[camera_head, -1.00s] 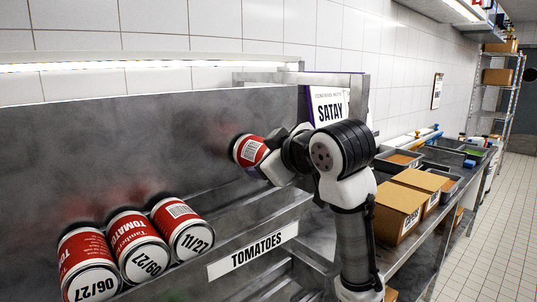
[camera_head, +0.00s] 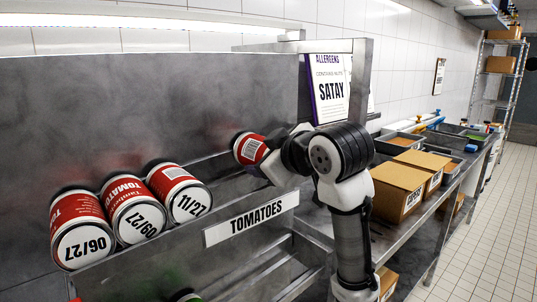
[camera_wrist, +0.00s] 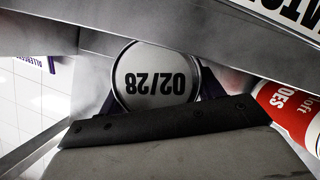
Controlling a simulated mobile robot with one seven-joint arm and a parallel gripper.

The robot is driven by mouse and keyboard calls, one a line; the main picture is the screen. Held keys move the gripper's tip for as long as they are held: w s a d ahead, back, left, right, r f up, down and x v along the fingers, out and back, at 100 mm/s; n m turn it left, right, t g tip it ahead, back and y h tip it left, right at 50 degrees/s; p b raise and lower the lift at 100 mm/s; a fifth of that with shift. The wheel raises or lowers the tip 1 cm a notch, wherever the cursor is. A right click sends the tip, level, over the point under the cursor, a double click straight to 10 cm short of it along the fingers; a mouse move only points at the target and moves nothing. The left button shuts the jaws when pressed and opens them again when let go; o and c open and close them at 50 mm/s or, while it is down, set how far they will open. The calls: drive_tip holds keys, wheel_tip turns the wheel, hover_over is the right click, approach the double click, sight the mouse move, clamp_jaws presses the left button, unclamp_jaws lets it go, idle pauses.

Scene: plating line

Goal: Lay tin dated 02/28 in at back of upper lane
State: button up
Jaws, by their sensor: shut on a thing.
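The tin dated 02/28 (camera_wrist: 155,80) shows its grey end, upside down, in the wrist view. My gripper (camera_wrist: 158,98) is shut on it. In the head view it is the red-labelled tin (camera_head: 248,150), held at a tilt near the grey back panel, to the right of the other tins. Whether the held tin touches the lane is unclear; my fingertips are mostly hidden in the head view.
A SATAY allergen sign (camera_head: 331,90) stands behind my arm. Cardboard boxes (camera_head: 398,190) and trays (camera_head: 395,143) sit on the counter at right. Part of another tin (camera_head: 185,295) shows in the lower lane. The upper lane looks clear right of the 11/27 tin.

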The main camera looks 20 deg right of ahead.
drive_tip(key=o, duration=1.4)
